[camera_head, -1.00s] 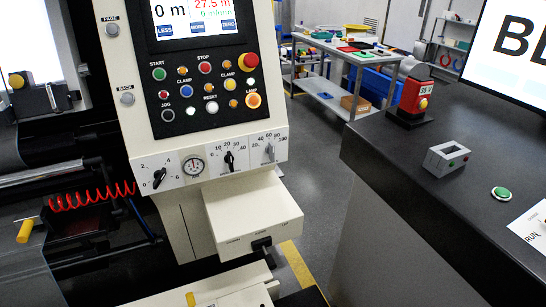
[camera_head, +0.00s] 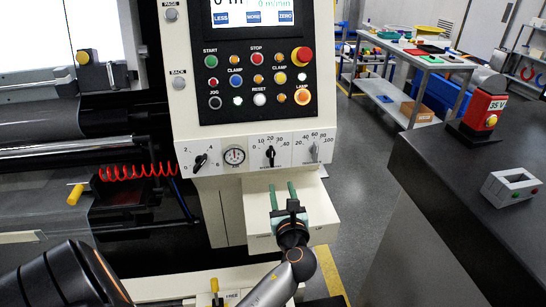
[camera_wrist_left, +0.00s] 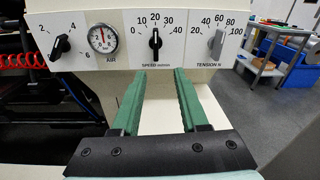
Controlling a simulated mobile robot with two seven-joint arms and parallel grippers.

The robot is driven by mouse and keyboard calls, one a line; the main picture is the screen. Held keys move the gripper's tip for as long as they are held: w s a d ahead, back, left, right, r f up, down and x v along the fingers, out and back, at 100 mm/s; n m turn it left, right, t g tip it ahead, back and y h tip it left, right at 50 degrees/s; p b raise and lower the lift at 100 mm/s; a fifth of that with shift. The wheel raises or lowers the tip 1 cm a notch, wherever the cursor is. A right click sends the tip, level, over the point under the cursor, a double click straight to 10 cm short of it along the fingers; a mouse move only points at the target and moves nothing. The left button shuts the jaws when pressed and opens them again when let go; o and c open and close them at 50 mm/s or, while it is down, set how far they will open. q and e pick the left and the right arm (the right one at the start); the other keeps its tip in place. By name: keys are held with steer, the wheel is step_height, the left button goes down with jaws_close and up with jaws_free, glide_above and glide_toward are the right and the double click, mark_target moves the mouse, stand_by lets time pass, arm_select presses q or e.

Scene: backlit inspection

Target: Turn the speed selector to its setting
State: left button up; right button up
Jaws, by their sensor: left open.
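The speed selector (camera_head: 270,153) is a black knob on the white front panel, in the middle of the row of dials. In the left wrist view the speed selector (camera_wrist_left: 155,40) has its pointer upright, near the 20 mark of a 0 to 40 scale labelled SPEED. My left gripper (camera_head: 282,187) has green fingers and is open and empty. It is just below the knob and apart from it. In the left wrist view the fingertips of the left gripper (camera_wrist_left: 159,72) reach toward the panel, with the knob above the gap between them. My right gripper is out of view.
A black knob (camera_head: 200,161) and an air gauge (camera_head: 234,156) are left of the selector; a grey tension knob (camera_head: 314,150) is right. Push buttons fill the dark panel (camera_head: 245,85) above. A cream box (camera_head: 316,220) juts out below. A dark counter (camera_head: 450,170) stands at right.

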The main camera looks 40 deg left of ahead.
mark_target(272, 155)
arm_select(q)
steer(key=shift+m+y, duration=0.3)
steer(key=shift+y, duration=0.1)
steer(key=x, duration=0.4)
steer(key=r+x, duration=0.1)
steer(key=x, duration=0.8)
steer(key=shift+s+a+r, duration=0.15)
steer(key=shift+r, duration=0.2)
steer(key=shift+c, duration=0.3)
jaws_close()
